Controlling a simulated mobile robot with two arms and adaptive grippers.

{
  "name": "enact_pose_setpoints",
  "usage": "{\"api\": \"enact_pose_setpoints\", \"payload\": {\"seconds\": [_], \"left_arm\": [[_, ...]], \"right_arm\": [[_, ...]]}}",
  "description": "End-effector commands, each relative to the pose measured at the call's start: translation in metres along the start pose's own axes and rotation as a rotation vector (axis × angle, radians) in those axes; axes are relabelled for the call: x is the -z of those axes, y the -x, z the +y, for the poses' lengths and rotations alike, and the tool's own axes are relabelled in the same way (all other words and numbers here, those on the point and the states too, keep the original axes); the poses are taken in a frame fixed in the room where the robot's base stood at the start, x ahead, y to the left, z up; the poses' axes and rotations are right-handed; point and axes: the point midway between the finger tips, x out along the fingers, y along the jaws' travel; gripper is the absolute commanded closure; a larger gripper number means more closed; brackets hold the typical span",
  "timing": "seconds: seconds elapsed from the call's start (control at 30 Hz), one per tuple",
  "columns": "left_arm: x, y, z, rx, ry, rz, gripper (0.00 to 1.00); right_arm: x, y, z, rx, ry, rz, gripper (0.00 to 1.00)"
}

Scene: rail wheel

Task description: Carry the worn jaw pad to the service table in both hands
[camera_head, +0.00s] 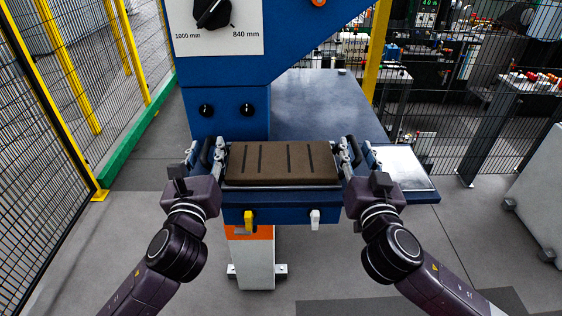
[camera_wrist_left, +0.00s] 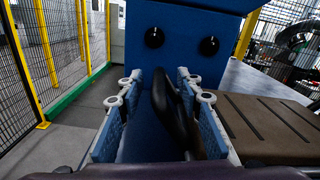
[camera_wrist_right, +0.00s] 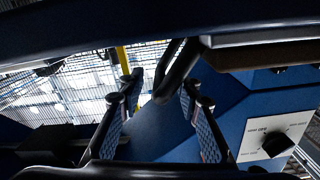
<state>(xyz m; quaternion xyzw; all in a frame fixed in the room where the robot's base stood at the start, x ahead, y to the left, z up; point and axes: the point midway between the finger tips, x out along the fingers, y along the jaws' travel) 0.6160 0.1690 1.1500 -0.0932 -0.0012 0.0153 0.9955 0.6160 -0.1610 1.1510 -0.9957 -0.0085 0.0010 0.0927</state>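The worn jaw pad (camera_head: 282,163) is a brown block with several dark slots, lying flat at the front of the blue machine. Its edge also shows in the left wrist view (camera_wrist_left: 265,125). A black loop handle stands at each side of it. My left gripper (camera_head: 206,155) is open, with its fingers on either side of the left handle (camera_wrist_left: 172,108). My right gripper (camera_head: 358,154) is open near the right handle (camera_wrist_right: 174,72), which shows beyond and between its fingertips. Neither gripper visibly presses on a handle. A dark blue tabletop (camera_head: 318,105) lies behind the pad.
The blue machine column (camera_head: 225,110) with two black knobs rises behind the pad. A yellow clip (camera_head: 249,217) and a white clip (camera_head: 315,217) sit on the front below it. A pale plate (camera_head: 403,167) lies at right. Mesh fencing (camera_head: 45,120) stands left; the grey floor is open.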

Motion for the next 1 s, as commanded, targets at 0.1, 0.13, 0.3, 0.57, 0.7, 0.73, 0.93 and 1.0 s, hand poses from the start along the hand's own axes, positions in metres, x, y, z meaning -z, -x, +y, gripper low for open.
{"api": "enact_pose_setpoints", "payload": {"seconds": [0.1,0.13,0.3,0.57,0.7,0.73,0.93,1.0], "left_arm": [[-0.0006,-0.0101,0.0003,-0.002,0.000,-0.001,0.67],[-0.0004,-0.0117,0.0003,-0.002,0.000,-0.001,0.67],[-0.0002,-0.0149,0.0001,0.000,0.001,0.000,0.67],[-0.0001,-0.0147,0.0002,0.000,0.001,0.000,0.75],[0.0000,-0.0146,0.0002,-0.001,0.001,0.000,0.90],[0.0000,-0.0146,0.0002,-0.001,0.000,0.000,0.93],[0.0001,-0.0147,0.0007,-0.002,0.000,0.000,1.00],[0.0001,-0.0147,0.0008,-0.002,-0.001,0.000,1.00]], "right_arm": [[0.0005,-0.0100,-0.0004,0.001,-0.001,0.001,0.68],[0.0004,-0.0115,-0.0003,0.000,-0.001,0.001,0.68],[-0.0001,-0.0149,0.0000,0.000,-0.001,-0.001,0.68],[-0.0001,-0.0146,-0.0001,0.000,-0.002,-0.001,0.76],[-0.0001,-0.0145,0.0000,0.000,-0.001,-0.001,0.91],[-0.0001,-0.0146,0.0001,-0.001,-0.001,-0.001,0.95],[-0.0004,-0.0145,0.0005,-0.001,0.000,-0.001,1.00],[-0.0004,-0.0145,0.0006,-0.001,0.000,-0.001,1.00]]}}
